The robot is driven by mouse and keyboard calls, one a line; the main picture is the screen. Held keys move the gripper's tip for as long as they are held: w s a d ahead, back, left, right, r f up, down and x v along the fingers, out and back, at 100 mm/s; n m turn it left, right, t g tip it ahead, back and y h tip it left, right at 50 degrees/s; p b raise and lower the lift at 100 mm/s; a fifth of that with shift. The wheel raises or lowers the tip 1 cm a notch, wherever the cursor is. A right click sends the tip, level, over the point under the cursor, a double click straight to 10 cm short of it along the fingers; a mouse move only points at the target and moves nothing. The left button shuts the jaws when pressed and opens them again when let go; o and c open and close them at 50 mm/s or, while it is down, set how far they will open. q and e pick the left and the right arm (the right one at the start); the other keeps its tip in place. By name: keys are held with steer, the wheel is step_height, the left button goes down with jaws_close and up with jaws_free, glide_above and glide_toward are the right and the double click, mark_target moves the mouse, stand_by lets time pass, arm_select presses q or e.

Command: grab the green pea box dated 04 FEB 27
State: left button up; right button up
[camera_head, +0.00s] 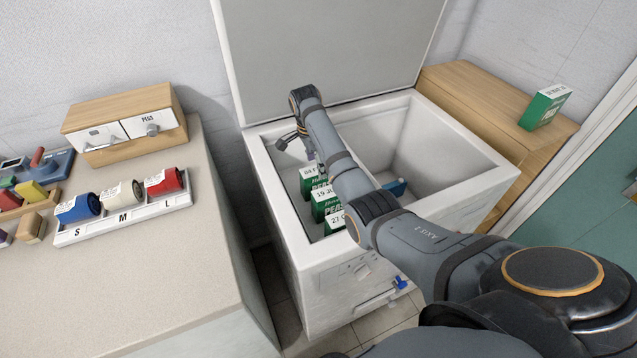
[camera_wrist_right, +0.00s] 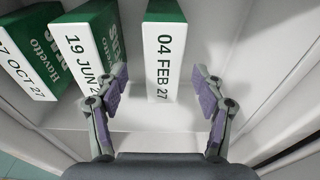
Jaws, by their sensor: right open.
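The green pea box dated 04 FEB 27 (camera_wrist_right: 165,57) stands in the white chest, its white date face towards my right wrist camera. It also shows in the head view (camera_head: 310,180) at the far end of a row, partly hidden by my right arm. My right gripper (camera_wrist_right: 162,88) is open, with one finger to each side of that box in the picture; I cannot tell how far the fingertips reach along it. The gripper also shows in the head view (camera_head: 300,143), low over the chest's far left part. My left gripper is not in view.
Boxes dated 19 JUN (camera_wrist_right: 88,52) and 27 OCT (camera_wrist_right: 30,57) stand left of it in the wrist view; the left finger is close to the 19 JUN box. The chest wall (camera_wrist_right: 226,35) is close on the right. Another green box (camera_head: 546,107) stands on the wooden cabinet.

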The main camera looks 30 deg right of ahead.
steer(key=f, duration=0.3)
steer(key=shift+w+d+f, duration=0.15)
steer(key=shift+d+f, duration=0.05)
steer(key=shift+d, duration=0.05)
steer(key=shift+d+f, duration=0.1)
steer(key=shift+f, duration=0.3)
steer(key=f, duration=0.2)
steer(key=d+f, duration=0.1)
steer(key=f, duration=0.1)
steer(key=shift+f+b, duration=0.15)
steer(key=shift+b, duration=0.2)
jaws_close()
step_height(320, 180, up, 10)
steer(key=shift+r+p, duration=0.1)
steer(key=shift+p, duration=0.4)
